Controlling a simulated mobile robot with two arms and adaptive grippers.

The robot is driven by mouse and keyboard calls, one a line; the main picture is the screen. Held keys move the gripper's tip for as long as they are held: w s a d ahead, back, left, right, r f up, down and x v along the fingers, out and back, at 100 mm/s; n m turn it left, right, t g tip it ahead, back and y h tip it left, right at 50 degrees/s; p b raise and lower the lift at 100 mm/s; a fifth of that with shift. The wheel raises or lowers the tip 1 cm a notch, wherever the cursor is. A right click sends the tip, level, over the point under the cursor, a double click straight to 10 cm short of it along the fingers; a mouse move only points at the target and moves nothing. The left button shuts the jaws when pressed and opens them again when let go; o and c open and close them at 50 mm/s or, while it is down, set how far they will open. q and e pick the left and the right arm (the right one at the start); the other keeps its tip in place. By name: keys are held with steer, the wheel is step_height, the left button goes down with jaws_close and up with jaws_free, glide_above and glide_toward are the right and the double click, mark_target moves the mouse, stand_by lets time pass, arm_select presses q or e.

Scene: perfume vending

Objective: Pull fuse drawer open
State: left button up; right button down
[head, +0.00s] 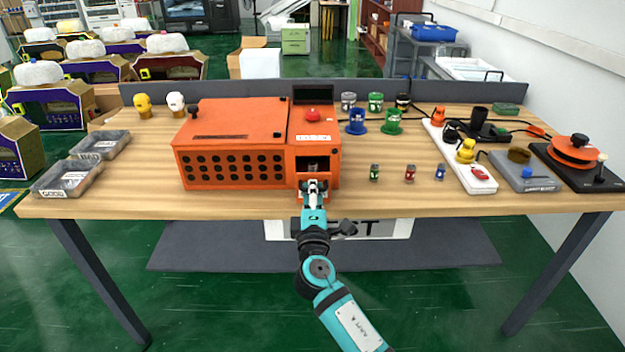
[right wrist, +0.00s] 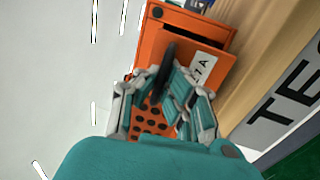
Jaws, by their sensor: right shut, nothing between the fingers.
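The orange box (head: 237,140) stands on the wooden table, with a small dark opening (head: 314,164) low on the right of its front. The right wrist view shows an orange drawer front (right wrist: 207,65) with a white label partly reading "1A". A dark gap shows beside it, but how far the drawer stands out is unclear. A black bar-like piece (right wrist: 166,68), probably its handle, lies at my fingertips. My right gripper (head: 316,187) is shut and empty, close in front of this drawer area; it also shows in the right wrist view (right wrist: 172,92). My left gripper is out of view.
Small fuse-like cylinders (head: 375,173) stand right of the box. A white power strip (head: 452,152) and other devices occupy the table's right side.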

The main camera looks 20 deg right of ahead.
steer(key=v, duration=0.5)
steer(key=shift+r, duration=0.45)
steer(key=c, duration=1.7)
jaws_free()
steer(key=shift+w, duration=0.1)
steer(key=v, duration=1.2)
